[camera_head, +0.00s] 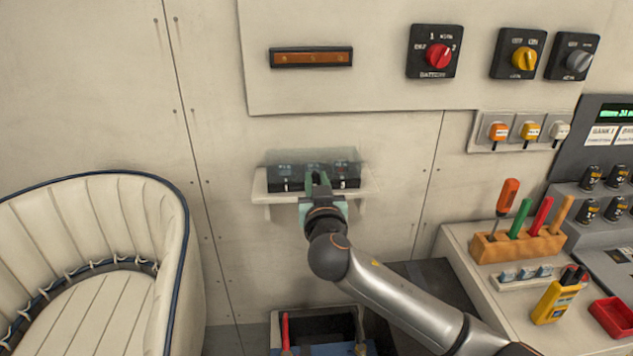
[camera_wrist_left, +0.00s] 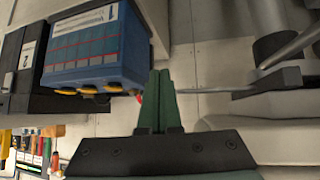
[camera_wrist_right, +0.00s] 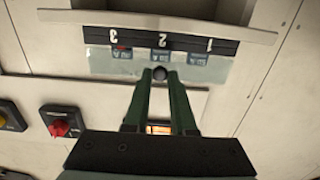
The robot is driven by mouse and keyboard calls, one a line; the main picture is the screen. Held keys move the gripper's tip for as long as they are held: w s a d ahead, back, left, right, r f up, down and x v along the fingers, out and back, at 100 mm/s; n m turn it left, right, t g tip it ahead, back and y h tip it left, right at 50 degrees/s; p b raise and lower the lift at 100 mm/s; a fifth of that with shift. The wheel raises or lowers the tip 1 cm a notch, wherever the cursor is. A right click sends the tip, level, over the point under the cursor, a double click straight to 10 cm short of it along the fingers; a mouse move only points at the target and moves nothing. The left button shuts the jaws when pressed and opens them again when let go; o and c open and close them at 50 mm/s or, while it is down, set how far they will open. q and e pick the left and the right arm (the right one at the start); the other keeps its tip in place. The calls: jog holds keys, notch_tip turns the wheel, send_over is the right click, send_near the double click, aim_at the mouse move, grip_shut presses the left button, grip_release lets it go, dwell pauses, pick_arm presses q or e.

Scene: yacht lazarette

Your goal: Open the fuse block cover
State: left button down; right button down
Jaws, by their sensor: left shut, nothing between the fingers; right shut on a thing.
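The black fuse block (camera_head: 345,184) sits on a small cream shelf on the wall in the head view. In the right wrist view the block (camera_wrist_right: 135,42) appears upside down, with its numbers 1, 2 and 3. Its clear cover (camera_head: 285,158) shows above the block's front; its exact angle is hard to read. My right gripper (camera_head: 318,178) is in front of the block. In the right wrist view the right gripper (camera_wrist_right: 160,78) is shut on the cover's small dark round knob (camera_wrist_right: 160,73). My left gripper (camera_wrist_left: 160,74) is shut and empty, seen only in the left wrist view.
Rotary switches (camera_head: 433,52) and a brown-fronted strip (camera_head: 311,57) are on the wall above. A cream seat (camera_head: 90,250) is at left. A blue battery (camera_wrist_left: 95,50) is near my left gripper.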

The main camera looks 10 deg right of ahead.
aim_at(316, 166)
notch_tip(316, 166, up, 2)
jog(key=shift+g+p, duration=0.65)
jog(key=shift+g, duration=0.15)
jog(key=shift+r+g+p, duration=0.3)
jog(key=shift+r+g, duration=0.4)
jog(key=shift+w+r+g, duration=0.35)
jog(key=shift+r+g, duration=0.55)
jog(key=shift+g, duration=0.05)
jog(key=shift+w+r+g, duration=0.3)
jog(key=shift+r+g, duration=0.55)
jog(key=shift+g, duration=0.1)
jog(key=c, duration=0.8)
grip_release()
jog(key=shift+o, duration=0.2)
jog(key=b+v, duration=0.2)
jog(key=v, duration=1)
jog(key=shift+s, duration=0.2)
